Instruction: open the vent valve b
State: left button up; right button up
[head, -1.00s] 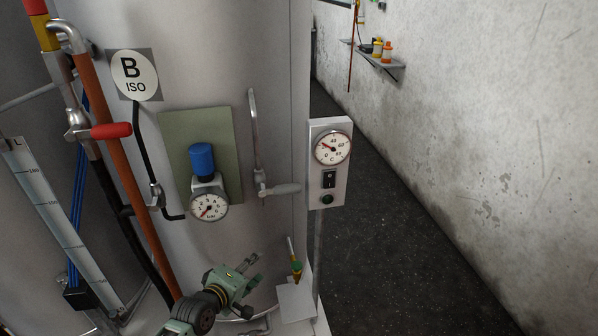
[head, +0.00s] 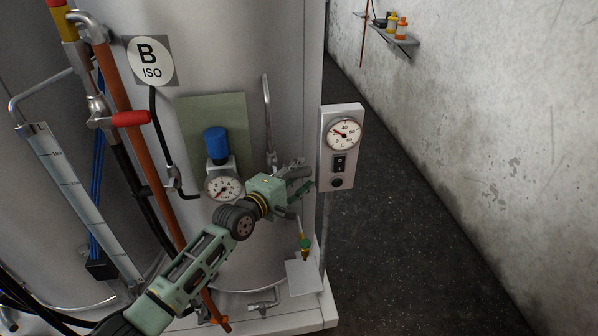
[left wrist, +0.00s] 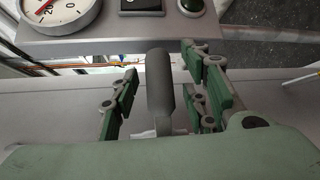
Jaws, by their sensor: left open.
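The grey-handled valve on the short upright pipe (head: 267,105) of drum B appears to be vent valve b; I see no label on it. Its body (head: 271,160) shows just above my left gripper (head: 300,181), which hides most of the handle in the head view. In the left wrist view the dark grey handle (left wrist: 160,82) stands between the open green fingers. A gap shows on the handle's left, and the right fingers are close to it; contact cannot be told. My right gripper is not in view.
A gauge-and-switch box (head: 341,148) on a post stands just right of the gripper. A blue-capped regulator with a gauge (head: 224,186) is to its left. A red-handled valve (head: 131,118) is further left. A small white plate with a green-and-orange item (head: 305,247) is below.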

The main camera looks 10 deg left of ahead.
pick_arm(q)
jog(key=shift+w+d, duration=0.15)
jog(key=shift+w, duration=0.25)
grip_shut()
jog(key=shift+f, duration=0.1)
dwell(0.3)
